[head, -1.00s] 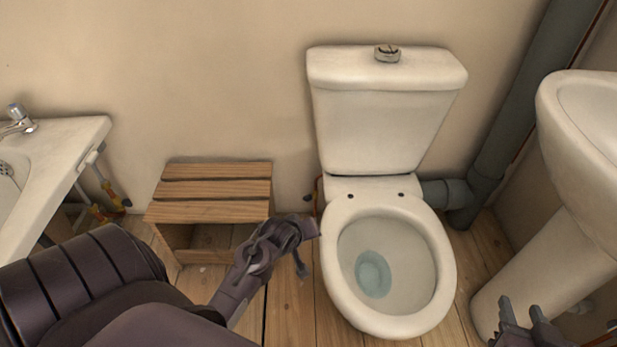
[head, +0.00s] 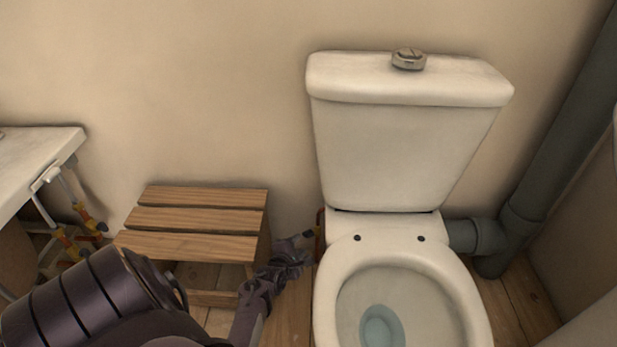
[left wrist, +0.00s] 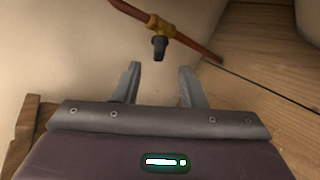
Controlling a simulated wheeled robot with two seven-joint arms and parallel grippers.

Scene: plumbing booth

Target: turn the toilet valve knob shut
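The toilet valve shows in the left wrist view as a brass body on a copper pipe with a dark knob (left wrist: 159,48). In the head view only a small dark and orange bit of the valve (head: 319,232) shows beside the toilet's left side, mostly hidden. My left gripper (left wrist: 158,72) is open and empty, its two fingers apart. The knob lies just beyond the fingertips, roughly centred between them, not gripped. In the head view the left gripper (head: 304,244) is between the stool and the toilet, near the valve. My right gripper is out of view.
A white toilet (head: 405,150) stands right of my left gripper. A slatted wooden stool (head: 195,219) stands close on the left. The wall is behind.

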